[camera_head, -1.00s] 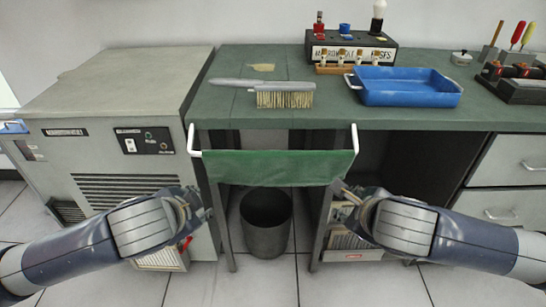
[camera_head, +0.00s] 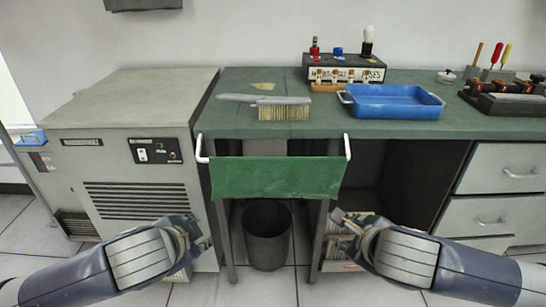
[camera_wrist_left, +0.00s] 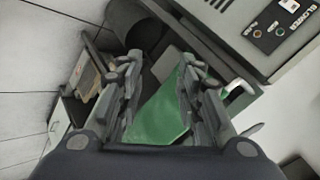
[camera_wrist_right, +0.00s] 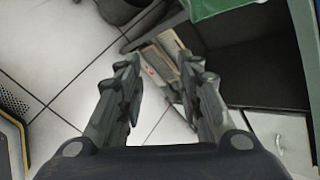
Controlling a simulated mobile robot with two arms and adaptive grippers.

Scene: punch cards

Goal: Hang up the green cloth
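The green cloth (camera_head: 277,178) hangs over the white rail (camera_head: 348,147) on the front of the workbench, spread nearly the whole width between its two end brackets. Its lower edge hangs free. My left gripper (camera_head: 205,236) is below and left of the cloth, apart from it. In the left wrist view its fingers (camera_wrist_left: 157,72) are open, and the cloth (camera_wrist_left: 160,112) shows beyond them. My right gripper (camera_head: 338,220) is just below the cloth's right end. In the right wrist view its fingers (camera_wrist_right: 158,75) are open and empty; a green corner of cloth (camera_wrist_right: 205,6) shows at the top.
A grey machine (camera_head: 110,150) stands left of the bench (camera_head: 215,128). A brush (camera_head: 283,108), a blue tray (camera_head: 392,112) and a fuse tester (camera_head: 345,72) sit on top. A dark bin (camera_head: 267,245) stands below the cloth. Drawers (camera_head: 500,168) are at the right.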

